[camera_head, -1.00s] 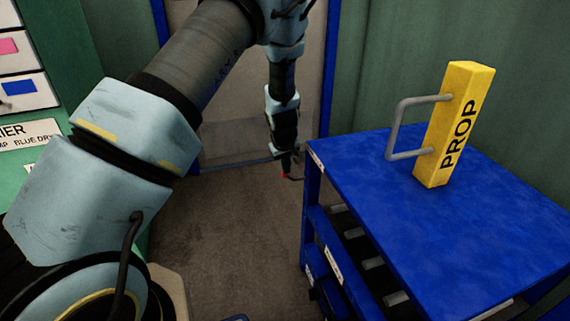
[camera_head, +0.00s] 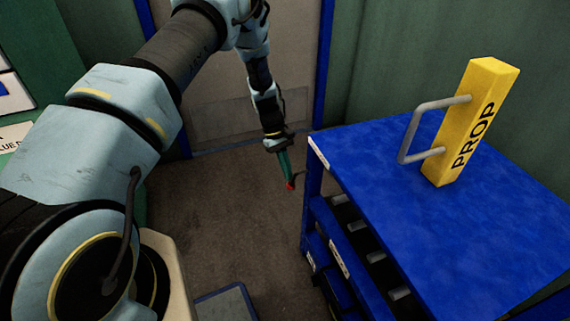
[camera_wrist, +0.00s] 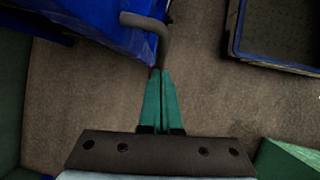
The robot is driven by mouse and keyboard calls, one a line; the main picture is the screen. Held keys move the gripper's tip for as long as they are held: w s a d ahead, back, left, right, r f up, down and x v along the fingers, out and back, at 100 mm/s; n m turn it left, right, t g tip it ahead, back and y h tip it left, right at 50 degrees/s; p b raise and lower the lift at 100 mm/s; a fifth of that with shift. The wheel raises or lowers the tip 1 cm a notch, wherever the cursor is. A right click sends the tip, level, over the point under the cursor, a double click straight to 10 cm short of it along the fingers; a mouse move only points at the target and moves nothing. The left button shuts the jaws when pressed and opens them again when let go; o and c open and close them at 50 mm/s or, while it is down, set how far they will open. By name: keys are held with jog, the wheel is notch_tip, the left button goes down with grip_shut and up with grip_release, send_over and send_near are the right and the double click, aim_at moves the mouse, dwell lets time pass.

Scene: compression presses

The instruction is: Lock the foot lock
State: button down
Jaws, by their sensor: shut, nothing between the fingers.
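My gripper (camera_head: 289,184) hangs low over the floor, left of a blue cart (camera_head: 400,170) in the head view. Its two green fingers are shut together and empty; the wrist view shows them too (camera_wrist: 160,74). In the wrist view, a bent dark-grey bar (camera_wrist: 152,27) sticks out from the blue cart (camera_wrist: 95,22), just beyond the fingertips. It may be the foot lock lever, but I cannot be sure. The fingertips look close to its bent end; I cannot tell whether they touch. No foot lock is clearly recognisable in the head view.
A yellow block marked PROP (camera_head: 472,120), with a grey handle, stands on the cart top. A blue-rimmed tray or platform (camera_wrist: 234,40) lies at upper right in the wrist view. A pale door (camera_head: 225,90) stands behind. Brown floor (camera_head: 220,220) left of the cart is clear.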

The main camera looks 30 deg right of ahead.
jog(key=shift+s+f+g, duration=0.3)
jog(key=shift+f+g, duration=0.15)
jog(key=shift+g, duration=0.45)
jog(key=shift+s+f+b, duration=0.2)
jog(key=shift+s+b, duration=0.1)
jog(key=shift+b, duration=0.05)
jog(key=shift+s+a+f, duration=0.1)
jog(key=shift+s+f, duration=0.05)
jog(key=shift+s, duration=0.1)
jog(key=shift+w, duration=0.1)
